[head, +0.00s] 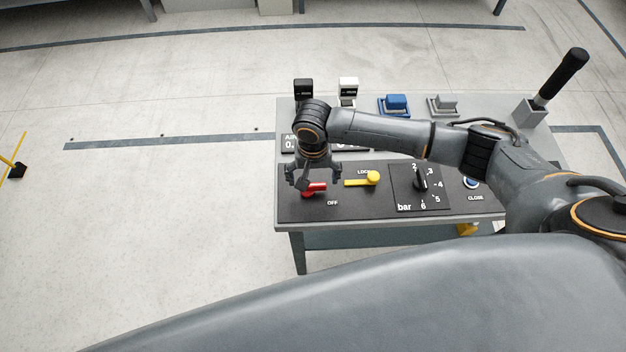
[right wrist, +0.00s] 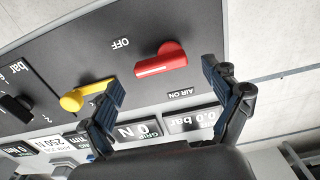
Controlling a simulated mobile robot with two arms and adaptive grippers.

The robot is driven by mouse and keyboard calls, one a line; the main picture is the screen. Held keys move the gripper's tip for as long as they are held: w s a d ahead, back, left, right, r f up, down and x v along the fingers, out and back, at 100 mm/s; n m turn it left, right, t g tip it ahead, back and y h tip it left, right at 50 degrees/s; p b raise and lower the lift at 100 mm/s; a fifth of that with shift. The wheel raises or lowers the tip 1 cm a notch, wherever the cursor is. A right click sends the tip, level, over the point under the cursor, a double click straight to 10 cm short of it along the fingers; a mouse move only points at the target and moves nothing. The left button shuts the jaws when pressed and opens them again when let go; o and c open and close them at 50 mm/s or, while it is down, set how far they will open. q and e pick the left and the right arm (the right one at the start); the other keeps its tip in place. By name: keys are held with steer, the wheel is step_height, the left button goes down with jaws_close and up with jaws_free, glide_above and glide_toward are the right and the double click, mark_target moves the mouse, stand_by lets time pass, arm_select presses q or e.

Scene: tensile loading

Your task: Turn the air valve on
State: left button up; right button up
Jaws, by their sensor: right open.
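The air valve is a red handle (head: 314,189) at the left front of the black control panel (head: 350,208). In the right wrist view the red handle (right wrist: 160,60) lies ahead of and between the fingertips, with OFF printed on one side and AIR ON on the other. Its long end lies nearer neither label clearly. My right gripper (head: 312,186) is open above the handle in the head view. In the right wrist view its fingers (right wrist: 160,75) are spread wide and nothing is held. I cannot tell whether a finger touches the handle. My left gripper is not in view.
A yellow lever (head: 364,180) marked LOCK sits just right of the red handle. Further right are a bar dial (head: 420,182) and a CLOSE button (head: 471,183).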

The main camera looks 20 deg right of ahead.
mark_target(313, 188)
steer(key=shift+f, duration=1.3)
steer(key=c, duration=1.2)
steer(key=shift+o, duration=0.2)
